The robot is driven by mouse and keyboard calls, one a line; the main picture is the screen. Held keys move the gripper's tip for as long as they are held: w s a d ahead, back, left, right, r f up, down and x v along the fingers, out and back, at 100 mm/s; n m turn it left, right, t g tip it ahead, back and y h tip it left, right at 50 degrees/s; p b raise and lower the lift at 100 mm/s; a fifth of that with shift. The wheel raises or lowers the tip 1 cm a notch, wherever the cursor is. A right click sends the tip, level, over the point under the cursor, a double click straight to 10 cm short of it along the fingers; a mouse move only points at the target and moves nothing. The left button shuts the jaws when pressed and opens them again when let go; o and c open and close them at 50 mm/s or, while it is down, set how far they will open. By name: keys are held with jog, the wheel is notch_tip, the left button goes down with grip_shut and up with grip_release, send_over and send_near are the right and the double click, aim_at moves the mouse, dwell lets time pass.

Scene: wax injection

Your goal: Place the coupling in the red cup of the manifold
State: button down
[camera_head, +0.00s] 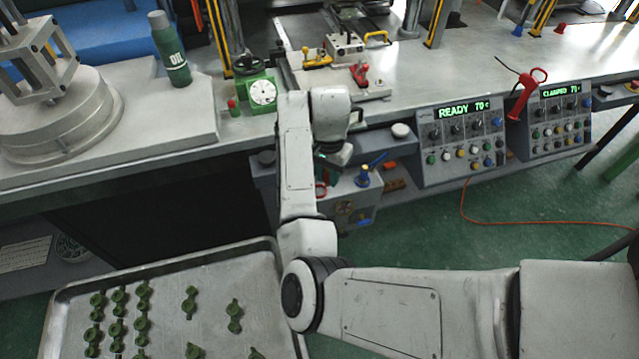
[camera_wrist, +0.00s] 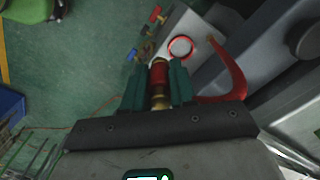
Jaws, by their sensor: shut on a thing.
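The coupling (camera_wrist: 159,74), red with brass-coloured parts, is held between the two teal fingers of my gripper (camera_wrist: 160,82) in the wrist view. The red cup (camera_wrist: 181,47) shows there as a red ring on the light grey manifold (camera_wrist: 194,30), just beyond and right of the coupling's tip. The coupling looks apart from the cup; its height above it is unclear. In the head view the red cup (camera_head: 320,190) is partly hidden beside my arm, on the manifold (camera_head: 352,208) below the bench edge. My fingers and the coupling are hidden there.
A blue-handled fitting (camera_head: 363,176) stands right of the cup. A red curved part (camera_wrist: 232,75) arches close to my right finger. Control panels (camera_head: 461,140) are at the right. A tray (camera_head: 160,283) of green parts lies front left.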

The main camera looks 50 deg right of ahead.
jog(key=w+f, duration=0.1)
jog(key=f, duration=0.1)
jog(key=w+d+f, duration=0.1)
jog(key=w+f, duration=0.1)
jog(key=shift+w, duration=0.2)
jog(key=shift+w+f, duration=0.1)
jog(key=shift+f, duration=1.65)
